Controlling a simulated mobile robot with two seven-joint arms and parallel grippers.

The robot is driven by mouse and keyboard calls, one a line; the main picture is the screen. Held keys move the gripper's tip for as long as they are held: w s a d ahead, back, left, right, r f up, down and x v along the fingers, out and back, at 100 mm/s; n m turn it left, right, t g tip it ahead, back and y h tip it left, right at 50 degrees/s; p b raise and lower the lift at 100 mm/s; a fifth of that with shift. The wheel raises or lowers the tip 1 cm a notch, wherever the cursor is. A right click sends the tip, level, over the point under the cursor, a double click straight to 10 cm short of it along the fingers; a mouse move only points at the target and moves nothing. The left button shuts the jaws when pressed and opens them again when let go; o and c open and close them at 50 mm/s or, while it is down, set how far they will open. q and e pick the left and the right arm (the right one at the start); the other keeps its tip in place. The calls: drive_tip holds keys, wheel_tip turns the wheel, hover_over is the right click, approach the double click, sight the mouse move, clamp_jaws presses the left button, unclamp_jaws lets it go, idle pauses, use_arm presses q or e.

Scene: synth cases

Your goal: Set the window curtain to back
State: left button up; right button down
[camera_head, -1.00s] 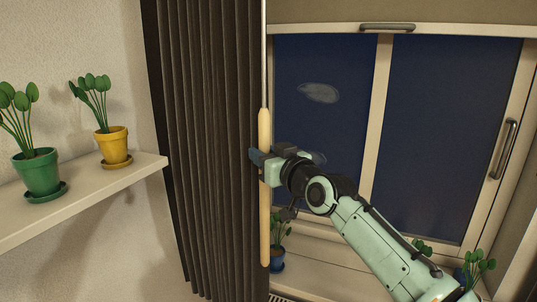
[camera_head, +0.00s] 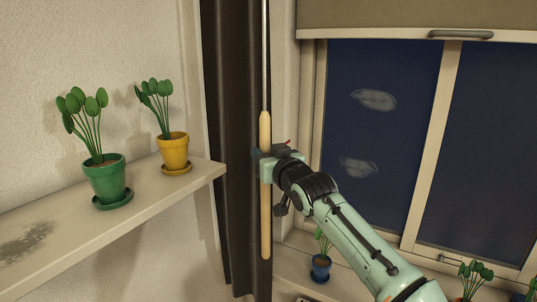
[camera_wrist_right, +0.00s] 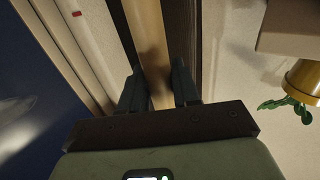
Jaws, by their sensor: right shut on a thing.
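The dark brown curtain (camera_head: 234,150) hangs bunched in a narrow strip at the left of the window, beside the shelf; a dark strip of it also shows in the right wrist view (camera_wrist_right: 182,30). A thin wand with a wooden handle (camera_head: 265,215) hangs along its right edge. My right gripper (camera_head: 264,153) is shut on the upper middle of this handle. In the right wrist view the handle (camera_wrist_right: 149,35) runs between the two fingers (camera_wrist_right: 157,82). My left gripper is not in view.
A pale shelf (camera_head: 130,225) at the left carries a green pot (camera_head: 105,181) and a yellow pot (camera_head: 174,153) with plants, close to the curtain. The window (camera_head: 375,135) has a raised blind (camera_head: 420,15). Blue-potted plants (camera_head: 320,267) stand on the sill below my arm.

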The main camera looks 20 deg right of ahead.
drive_tip(key=shift+a+r, duration=0.1)
drive_tip(key=shift+r, duration=0.1)
drive_tip(key=c, duration=1.1)
unclamp_jaws()
drive_tip(key=shift+o, duration=0.8)
drive_tip(key=shift+w+a, duration=0.1)
drive_tip(key=shift+w, duration=0.05)
use_arm(q)
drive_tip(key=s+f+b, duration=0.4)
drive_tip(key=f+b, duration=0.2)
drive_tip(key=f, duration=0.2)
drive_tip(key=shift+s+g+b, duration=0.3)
drive_tip(key=shift+b, duration=0.05)
use_arm(e)
drive_tip(key=s+d, duration=0.1)
drive_tip(key=s, duration=1.2)
drive_tip(key=shift+s+f, duration=0.1)
drive_tip(key=shift+f, duration=0.05)
